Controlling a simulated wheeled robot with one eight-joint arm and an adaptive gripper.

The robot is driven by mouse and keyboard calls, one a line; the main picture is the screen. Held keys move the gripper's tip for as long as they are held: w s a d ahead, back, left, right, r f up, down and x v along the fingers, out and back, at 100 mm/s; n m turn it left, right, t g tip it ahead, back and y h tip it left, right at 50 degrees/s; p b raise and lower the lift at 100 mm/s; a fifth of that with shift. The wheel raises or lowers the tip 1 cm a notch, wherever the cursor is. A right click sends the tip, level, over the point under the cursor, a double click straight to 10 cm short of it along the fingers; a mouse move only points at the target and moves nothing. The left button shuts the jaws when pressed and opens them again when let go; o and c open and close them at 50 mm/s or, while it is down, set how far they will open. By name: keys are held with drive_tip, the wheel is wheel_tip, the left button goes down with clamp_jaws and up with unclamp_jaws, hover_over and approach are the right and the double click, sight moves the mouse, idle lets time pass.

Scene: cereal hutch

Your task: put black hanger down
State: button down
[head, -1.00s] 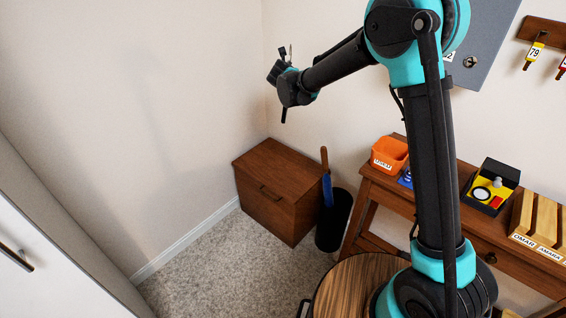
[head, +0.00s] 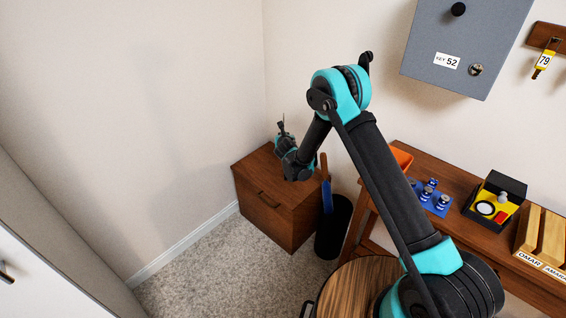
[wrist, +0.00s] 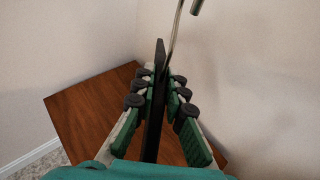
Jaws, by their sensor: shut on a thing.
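My gripper (wrist: 158,98) is shut on the black hanger (wrist: 159,52), whose dark bar stands edge-on between the fingers in the wrist view. A thin metal hook (wrist: 176,35) rises from the hanger and runs out at the top of that view. In the head view my gripper (head: 283,141) is over the brown wooden chest (head: 270,212). The hanger's lower part is hidden by the gripper, and I cannot tell whether it touches the chest top. The chest top (wrist: 75,108) fills the lower part of the wrist view and looks bare.
A black bin (head: 334,228) with a blue-and-brown-handled item stands right of the chest. A wooden desk (head: 385,175) with an orange bin (head: 400,158), blue tray (head: 435,203) and black-and-yellow box (head: 494,203) is farther right. A grey key cabinet (head: 470,40) hangs above. Walls close in behind the chest.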

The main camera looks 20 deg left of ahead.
wheel_tip(320, 180, down, 14)
drive_tip(key=shift+f, duration=0.25)
idle(0.3)
drive_tip(key=shift+f, duration=0.15)
drive_tip(key=c, duration=1.6)
unclamp_jaws()
